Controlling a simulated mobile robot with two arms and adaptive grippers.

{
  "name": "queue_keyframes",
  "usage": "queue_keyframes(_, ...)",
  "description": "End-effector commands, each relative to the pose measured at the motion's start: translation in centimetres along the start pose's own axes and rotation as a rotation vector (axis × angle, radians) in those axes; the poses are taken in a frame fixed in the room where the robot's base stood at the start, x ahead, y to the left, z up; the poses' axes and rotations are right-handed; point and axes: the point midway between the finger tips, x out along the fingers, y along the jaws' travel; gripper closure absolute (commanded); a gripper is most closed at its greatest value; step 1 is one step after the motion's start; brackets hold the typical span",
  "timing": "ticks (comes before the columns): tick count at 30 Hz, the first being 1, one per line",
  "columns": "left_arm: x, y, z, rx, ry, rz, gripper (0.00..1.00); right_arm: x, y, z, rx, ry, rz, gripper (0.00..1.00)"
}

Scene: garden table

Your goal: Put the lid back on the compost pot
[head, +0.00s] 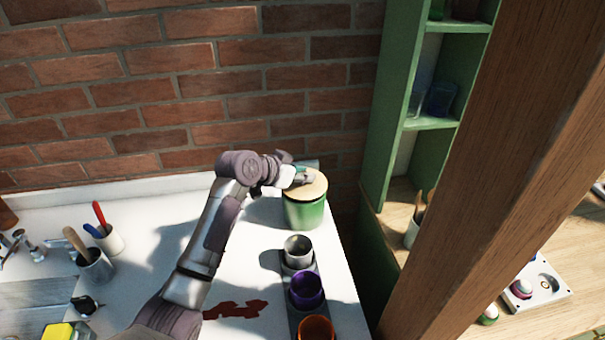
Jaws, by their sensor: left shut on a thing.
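The compost pot (305,215) is a green pot at the back right corner of the white table. Its round wooden lid (316,189) is at the pot's top and seems to cover the opening; I cannot tell whether it is fully seated. My left gripper (303,178) reaches over from the left and is shut at the lid's upper left part, seemingly on its knob, which the fingers hide. My right gripper is not in view.
A row of cups stands in front of the pot: grey (298,251), purple (307,289) and orange (316,328). Tool holders (95,266) are at the left. A wooden post (490,170) and green shelf (432,122) stand to the right. A brick wall is behind.

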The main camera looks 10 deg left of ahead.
Motion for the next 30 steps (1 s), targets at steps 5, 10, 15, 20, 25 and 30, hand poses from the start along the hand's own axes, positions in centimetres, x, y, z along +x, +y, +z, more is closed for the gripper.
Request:
queue_keyframes(5, 0.2, 0.0, 0.3, 0.000, 0.000, 0.000, 1.00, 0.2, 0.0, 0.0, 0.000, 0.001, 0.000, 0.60)
queue_keyframes(10, 0.4, 0.0, 0.6, 0.000, 0.000, 0.000, 1.00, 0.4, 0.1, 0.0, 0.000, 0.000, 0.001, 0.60)
queue_keyframes(15, 0.6, 0.0, 0.9, 0.000, -0.001, 0.000, 1.00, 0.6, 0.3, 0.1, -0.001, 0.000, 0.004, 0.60)
queue_keyframes(20, 0.8, 0.0, 1.2, 0.000, 0.000, 0.000, 1.00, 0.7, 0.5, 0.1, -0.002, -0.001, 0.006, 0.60)
queue_keyframes(25, 1.0, 0.0, 1.4, 0.000, 0.000, 0.000, 1.00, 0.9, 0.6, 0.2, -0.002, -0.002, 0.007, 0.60)
queue_keyframes(30, 0.9, 0.0, 1.4, 0.000, 0.000, 0.000, 0.50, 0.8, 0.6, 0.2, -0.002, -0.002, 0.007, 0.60)
